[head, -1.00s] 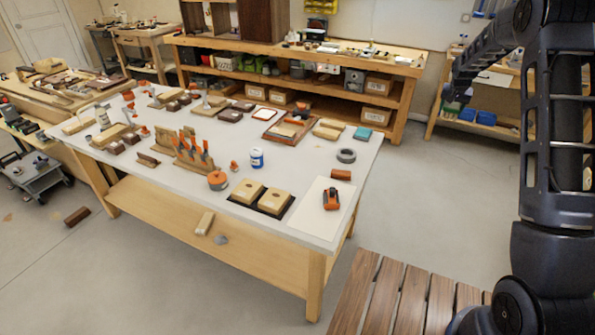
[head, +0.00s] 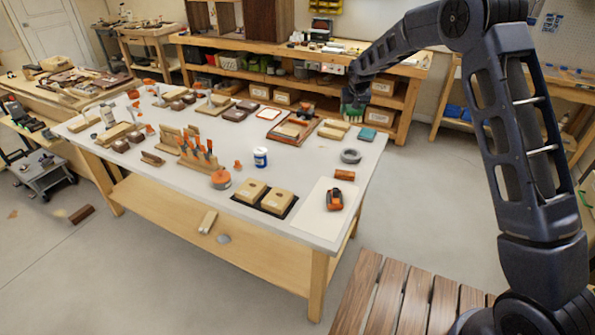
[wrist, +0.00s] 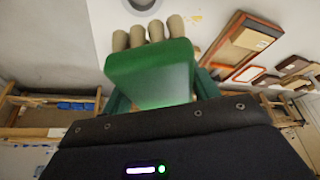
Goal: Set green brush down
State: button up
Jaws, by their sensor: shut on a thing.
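My gripper (head: 353,97) is shut on the green brush (wrist: 150,75). In the wrist view the brush fills the middle, a green block with tan, rounded tufts along its far edge. In the head view the green brush (head: 351,109) is small at the end of my arm, over the back right part of the workbench as pictured. The white bench top (head: 300,163) lies below. The fingertips are mostly hidden behind the brush in the wrist view.
A teal block (head: 366,133), a grey ring (head: 350,156) and a wooden tray (head: 288,131) are on the bench near the gripper. An orange tool (head: 334,199) lies on a pale mat (head: 315,213) at the front right. Some bare top lies around the ring.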

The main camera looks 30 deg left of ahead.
jog(key=s+a+f+n+y, duration=0.1)
jog(key=s+a+n, duration=0.2)
jog(key=s+a, duration=1.35)
send_near(296, 168)
jog(key=shift+g, duration=0.3)
jog(key=x, duration=0.3)
jog(key=w+x, duration=0.1)
jog(key=x, duration=0.2)
jog(key=shift+f, duration=0.15)
jog(key=o, duration=1)
jog(key=shift+o, duration=0.3)
jog(key=v, duration=1.2)
jog(key=shift+w+d, duration=0.1)
jog(key=shift+d, duration=0.05)
